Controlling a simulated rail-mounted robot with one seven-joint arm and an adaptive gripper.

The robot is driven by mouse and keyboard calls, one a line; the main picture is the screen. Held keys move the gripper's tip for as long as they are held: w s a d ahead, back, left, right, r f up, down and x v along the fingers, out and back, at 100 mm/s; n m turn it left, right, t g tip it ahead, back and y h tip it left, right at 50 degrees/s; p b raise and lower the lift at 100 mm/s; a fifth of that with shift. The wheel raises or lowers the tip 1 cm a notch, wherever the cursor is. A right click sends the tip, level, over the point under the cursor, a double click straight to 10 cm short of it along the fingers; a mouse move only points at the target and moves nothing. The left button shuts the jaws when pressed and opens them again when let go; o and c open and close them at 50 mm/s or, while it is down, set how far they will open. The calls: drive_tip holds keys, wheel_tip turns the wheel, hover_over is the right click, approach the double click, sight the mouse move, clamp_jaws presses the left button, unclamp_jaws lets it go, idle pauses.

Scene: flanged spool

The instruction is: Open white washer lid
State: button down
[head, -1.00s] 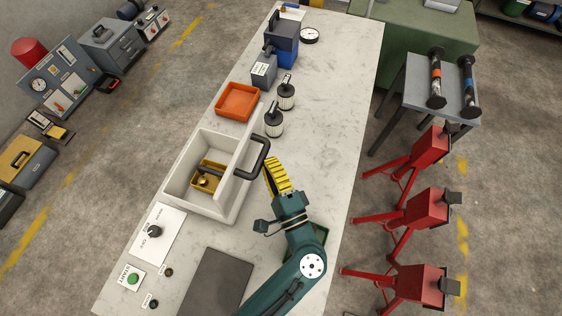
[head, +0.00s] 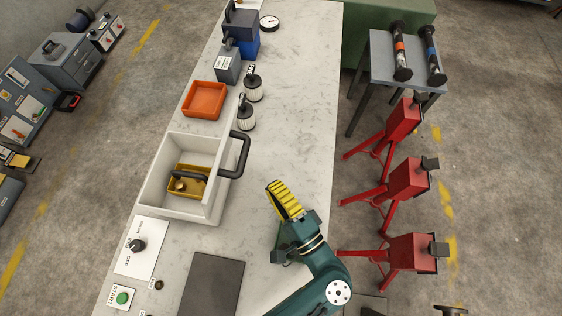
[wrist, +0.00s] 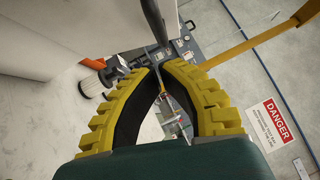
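The white washer (head: 153,188) is an open-topped box on the bench in the head view. Its white lid (head: 222,180) stands raised along the box's right side, with a black handle (head: 243,157) projecting rightward. Inside is a yellow tray (head: 188,191) with a small brass-coloured part. My gripper (head: 270,185), with ribbed yellow fingers, is right of and below the handle, apart from it. In the wrist view the fingertips (wrist: 158,68) nearly meet with nothing held between them. A dark bar (wrist: 155,20), probably the handle, and a pale panel show beyond them.
A control panel (head: 140,246) and dark mat (head: 212,283) lie in front. The bench (head: 300,100) is clear to the right. Red stands (head: 407,180) are beyond its right edge.

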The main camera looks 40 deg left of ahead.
drive_tip(key=shift+v, duration=1.25)
